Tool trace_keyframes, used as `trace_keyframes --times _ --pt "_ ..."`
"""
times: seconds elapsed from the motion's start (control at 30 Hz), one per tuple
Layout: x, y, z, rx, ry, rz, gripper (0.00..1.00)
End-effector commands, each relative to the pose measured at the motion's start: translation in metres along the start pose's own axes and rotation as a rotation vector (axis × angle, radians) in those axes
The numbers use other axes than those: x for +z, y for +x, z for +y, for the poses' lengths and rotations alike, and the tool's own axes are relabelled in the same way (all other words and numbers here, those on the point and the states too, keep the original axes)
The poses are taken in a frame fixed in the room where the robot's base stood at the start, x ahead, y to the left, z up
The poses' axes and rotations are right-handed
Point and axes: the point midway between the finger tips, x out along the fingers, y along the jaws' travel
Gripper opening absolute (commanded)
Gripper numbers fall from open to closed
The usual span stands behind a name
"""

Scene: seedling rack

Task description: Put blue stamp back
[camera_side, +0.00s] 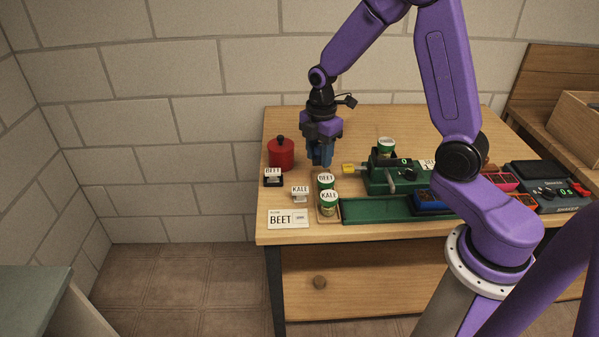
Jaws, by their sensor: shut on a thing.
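My gripper (320,146) points down above the left part of the table, between a red pot and a green machine. It is shut on the blue stamp (320,156), which shows as a small blue block under the purple and black hand. The stamp's lower end is close above the area behind the labelled cans, and I cannot tell whether it touches anything. Neither visibly holds a blue stamp.
The red pot (281,154) stands at the left. Two green-and-white cans (329,205) stand by a green tray (375,210). A white BEET card (288,219) lies at the front left. The green machine (392,178) carries another can (386,148). The table's back left is clear.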

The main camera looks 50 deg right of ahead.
Motion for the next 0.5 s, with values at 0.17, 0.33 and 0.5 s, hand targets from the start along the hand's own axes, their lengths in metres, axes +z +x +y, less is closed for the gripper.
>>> trace_keyframes --times 0.17,0.33,0.5 --pt "0.000 0.020 0.028 -0.003 -0.001 0.000 0.21" --pt "0.000 0.043 0.048 -0.002 -0.001 0.000 0.21" --pt "0.000 0.058 0.061 0.000 -0.001 0.000 0.21"
